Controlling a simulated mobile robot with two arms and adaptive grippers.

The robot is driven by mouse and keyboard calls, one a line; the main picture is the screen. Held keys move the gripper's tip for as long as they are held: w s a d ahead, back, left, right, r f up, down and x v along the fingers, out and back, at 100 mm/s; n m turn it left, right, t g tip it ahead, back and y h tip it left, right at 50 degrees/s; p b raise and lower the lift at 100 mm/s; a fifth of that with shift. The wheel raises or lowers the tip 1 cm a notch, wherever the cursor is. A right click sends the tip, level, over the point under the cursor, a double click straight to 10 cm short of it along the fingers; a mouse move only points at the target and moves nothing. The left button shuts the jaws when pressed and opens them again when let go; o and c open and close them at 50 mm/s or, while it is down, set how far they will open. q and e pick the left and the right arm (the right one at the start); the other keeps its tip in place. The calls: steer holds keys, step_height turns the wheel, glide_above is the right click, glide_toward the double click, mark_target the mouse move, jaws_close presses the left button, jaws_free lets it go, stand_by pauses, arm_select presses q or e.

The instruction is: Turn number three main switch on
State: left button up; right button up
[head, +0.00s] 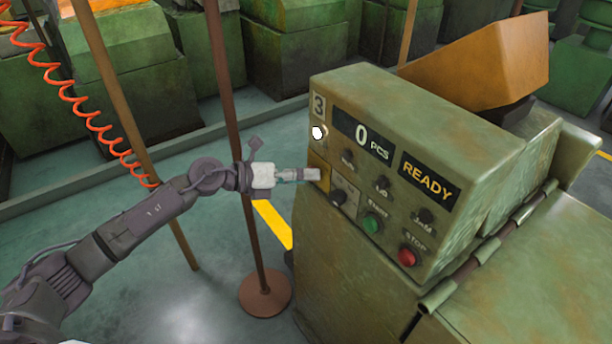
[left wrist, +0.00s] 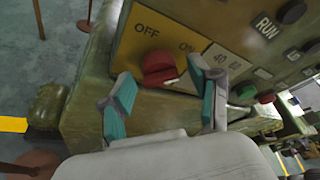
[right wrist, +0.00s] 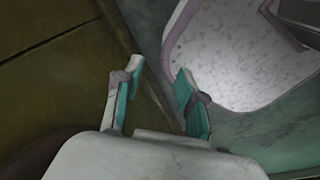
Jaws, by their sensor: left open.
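The machine marked 3 has a green control panel (head: 385,190) with a "0 PCS" display (head: 362,134) and a "READY" sign (head: 429,179). In the left wrist view, its main switch is a red knob (left wrist: 158,66) on a yellow plate (left wrist: 146,36) labelled OFF and ON. My left gripper (head: 312,174) is at the panel's left end in the head view and hides the knob there. Its fingers (left wrist: 160,74) are open, one on each side of the knob; I cannot tell whether they touch it. My right gripper (right wrist: 158,72) is open and empty, seen only in the right wrist view.
A green START button (head: 371,224), a red STOP button (head: 408,256) and several dark knobs sit right of the switch. A lamp (head: 319,132) shows white above it. A brown post (head: 238,150) on a round base stands behind my left arm. Other green machines line the back.

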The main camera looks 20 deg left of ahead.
arm_select(q)
steer(key=v, duration=1.1)
steer(key=shift+s, duration=0.15)
steer(key=shift+a, duration=0.1)
